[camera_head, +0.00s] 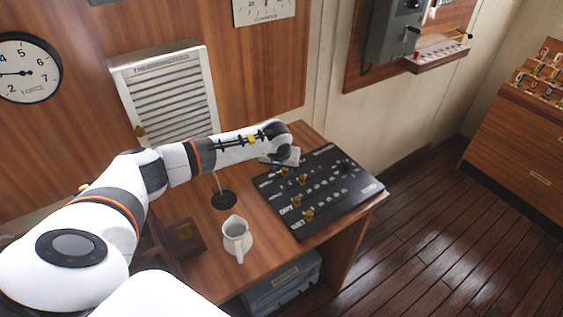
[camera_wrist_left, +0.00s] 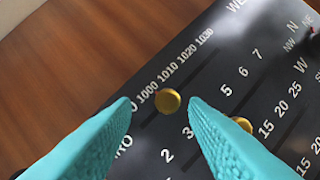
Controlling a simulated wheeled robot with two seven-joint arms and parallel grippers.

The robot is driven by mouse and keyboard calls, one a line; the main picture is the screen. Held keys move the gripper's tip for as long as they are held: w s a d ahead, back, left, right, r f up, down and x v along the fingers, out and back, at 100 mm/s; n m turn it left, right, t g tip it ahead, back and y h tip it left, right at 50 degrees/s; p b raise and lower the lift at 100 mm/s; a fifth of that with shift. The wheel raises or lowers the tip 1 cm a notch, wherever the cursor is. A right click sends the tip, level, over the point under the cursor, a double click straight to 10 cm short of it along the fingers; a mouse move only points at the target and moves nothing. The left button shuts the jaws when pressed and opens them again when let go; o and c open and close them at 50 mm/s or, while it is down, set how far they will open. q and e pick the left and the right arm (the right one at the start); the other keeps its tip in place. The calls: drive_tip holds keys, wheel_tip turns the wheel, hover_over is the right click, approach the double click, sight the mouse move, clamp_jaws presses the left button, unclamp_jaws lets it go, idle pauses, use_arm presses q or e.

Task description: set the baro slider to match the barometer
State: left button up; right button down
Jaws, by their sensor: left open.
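The black slider panel (camera_head: 325,178) lies on the wooden desk. In the left wrist view, the baro slider is a round brass knob (camera_wrist_left: 168,101) on a slot beside the numbers 1000 to 1030, roughly level with 1000. Its label is partly hidden, with "RO" showing. My left gripper (camera_head: 290,158) is over the panel's far left part. Its teal fingers (camera_wrist_left: 162,104) are open on either side of the knob; I cannot tell whether they touch it. A cut-off dial (camera_head: 265,8) on the wall may be the barometer; its reading is not legible. My right gripper is not in view.
Another brass knob (camera_wrist_left: 242,124) sits close to the right finger, on the neighbouring scale. A white jug (camera_head: 236,236) and a small black stand (camera_head: 223,200) are on the desk left of the panel. A round dial (camera_head: 25,68) hangs on the left wall.

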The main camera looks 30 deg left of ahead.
use_arm(q)
drive_tip(key=b+v, duration=0.2)
drive_tip(key=v, duration=0.9)
drive_tip(key=shift+d+r, duration=0.2)
drive_tip(key=shift+r, duration=0.05)
